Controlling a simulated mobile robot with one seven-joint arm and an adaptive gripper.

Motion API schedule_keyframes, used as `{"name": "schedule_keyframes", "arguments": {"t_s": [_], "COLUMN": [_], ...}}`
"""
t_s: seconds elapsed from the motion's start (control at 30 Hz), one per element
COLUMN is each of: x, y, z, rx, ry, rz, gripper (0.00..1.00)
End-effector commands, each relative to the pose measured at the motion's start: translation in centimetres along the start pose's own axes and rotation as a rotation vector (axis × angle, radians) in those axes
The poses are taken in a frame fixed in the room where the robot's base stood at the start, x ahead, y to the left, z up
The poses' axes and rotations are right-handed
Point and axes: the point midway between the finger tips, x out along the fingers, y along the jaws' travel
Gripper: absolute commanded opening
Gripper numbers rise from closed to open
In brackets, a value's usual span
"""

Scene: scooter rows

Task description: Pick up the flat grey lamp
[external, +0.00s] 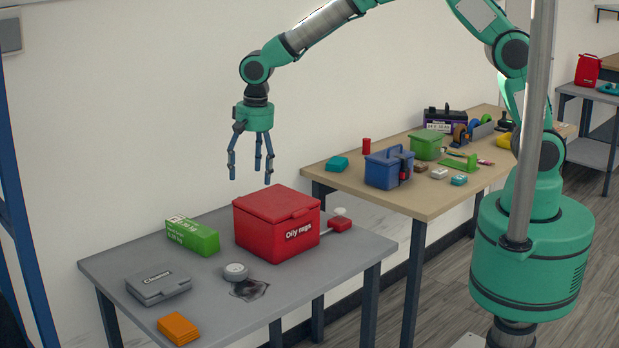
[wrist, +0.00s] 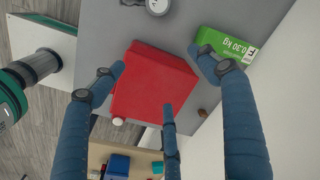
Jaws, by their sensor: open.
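A small round, flat grey thing (external: 236,272), which looks like the lamp, lies on the grey table in front of the red box in the external view. In the wrist view the grey lamp (wrist: 158,6) is cut off by the top edge. My gripper (external: 250,178) is open and empty, its fingers pointing down. It hangs above and behind the lamp, over the red box's side of the table. In the wrist view its three blue fingers (wrist: 160,78) spread over the red box.
The red "Oily rags" box (external: 277,225) stands close behind the lamp. A green carton (external: 192,236), a grey case (external: 158,286), an orange block (external: 178,329) and a dark patch (external: 249,291) share the grey table (external: 215,318). A wooden table (external: 385,195) with several items stands behind.

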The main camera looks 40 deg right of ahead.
Motion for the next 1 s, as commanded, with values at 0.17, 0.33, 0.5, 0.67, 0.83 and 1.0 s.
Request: {"name": "schedule_keyframes", "arguments": {"t_s": [0.17, 0.33, 0.5, 0.67, 0.83, 1.0], "x": [5.7, 9.5, 11.2, 11.5, 11.5, 11.8], "y": [-3.9, -6.1, -7.0, -7.2, -7.1, -7.1], "z": [3.4, 5.8, 6.9, 7.1, 7.0, 7.1], "rx": [0.031, 0.058, 0.073, 0.075, 0.075, 0.075], "ry": [-0.019, -0.027, -0.030, -0.030, -0.030, -0.030], "rz": [0.034, 0.056, 0.064, 0.066, 0.066, 0.067], "gripper": [0.75, 0.75, 0.75, 0.75, 0.75, 0.75]}}
